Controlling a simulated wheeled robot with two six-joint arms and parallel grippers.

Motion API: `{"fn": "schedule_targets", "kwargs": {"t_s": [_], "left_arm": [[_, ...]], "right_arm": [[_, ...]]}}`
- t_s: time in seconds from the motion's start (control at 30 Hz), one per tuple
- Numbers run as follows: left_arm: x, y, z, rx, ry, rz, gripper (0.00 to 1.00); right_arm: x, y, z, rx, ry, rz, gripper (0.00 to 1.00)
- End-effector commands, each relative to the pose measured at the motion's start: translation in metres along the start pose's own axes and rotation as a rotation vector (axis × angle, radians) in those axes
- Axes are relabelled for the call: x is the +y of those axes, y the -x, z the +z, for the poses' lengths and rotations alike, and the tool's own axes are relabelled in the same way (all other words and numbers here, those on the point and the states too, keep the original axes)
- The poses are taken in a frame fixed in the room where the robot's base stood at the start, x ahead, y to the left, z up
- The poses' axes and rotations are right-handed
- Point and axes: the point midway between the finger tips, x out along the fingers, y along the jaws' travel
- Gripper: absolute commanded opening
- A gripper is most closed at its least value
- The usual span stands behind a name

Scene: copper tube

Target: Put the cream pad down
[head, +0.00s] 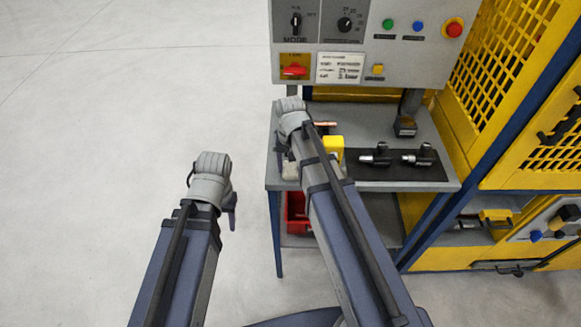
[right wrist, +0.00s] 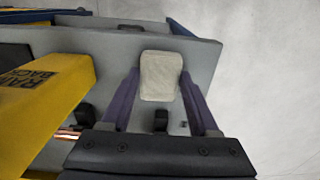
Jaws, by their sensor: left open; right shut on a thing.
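The cream pad (right wrist: 160,76) is a small pale rounded block. In the right wrist view it sits between the two purple fingers of my right gripper (right wrist: 160,88), which is shut on it. In the head view the pad (head: 290,171) shows at the left edge of the grey workbench (head: 275,128), partly covered by my right arm and gripper (head: 284,160). I cannot tell whether the pad touches the bench top. My left gripper (head: 231,212) is open and empty, out over the floor left of the bench.
A yellow block (head: 333,148) stands right of my right gripper, with a copper piece (head: 325,124) behind it. Black-handled tools (head: 380,155) lie on a dark mat (head: 420,175). A control panel (head: 365,65) rises behind. A red bin (head: 297,214) is below. The left floor is clear.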

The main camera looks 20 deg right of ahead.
Motion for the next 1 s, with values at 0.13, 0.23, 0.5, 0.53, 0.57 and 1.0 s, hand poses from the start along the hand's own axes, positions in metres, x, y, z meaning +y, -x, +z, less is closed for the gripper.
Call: {"fn": "schedule_targets", "kwargs": {"t_s": [0.13, 0.23, 0.5, 0.53, 0.57, 1.0], "left_arm": [[0.001, -0.005, 0.0, 0.0, 0.0, 0.0, 0.49], [0.0, -0.003, 0.0, 0.0, 0.0, 0.0, 0.49], [0.0, -0.003, 0.0, 0.0, 0.0, 0.0, 0.49], [0.0, -0.003, 0.0, 0.0, 0.0, 0.0, 0.49], [0.0, -0.003, 0.0, 0.0, 0.0, 0.0, 0.49], [-0.002, 0.018, 0.001, 0.0, 0.0, 0.0, 0.49]], "right_arm": [[0.0, -0.005, 0.0, 0.0, 0.0, 0.0, 0.17], [0.0, -0.003, 0.0, 0.0, 0.0, 0.0, 0.73], [0.0, -0.003, 0.0, 0.0, 0.0, 0.0, 0.91], [0.0, -0.003, 0.0, 0.0, 0.0, 0.0, 0.91], [0.0, -0.003, 0.0, 0.0, 0.0, 0.0, 0.91], [0.0, 0.018, 0.0, 0.0, 0.0, 0.0, 0.91]]}}
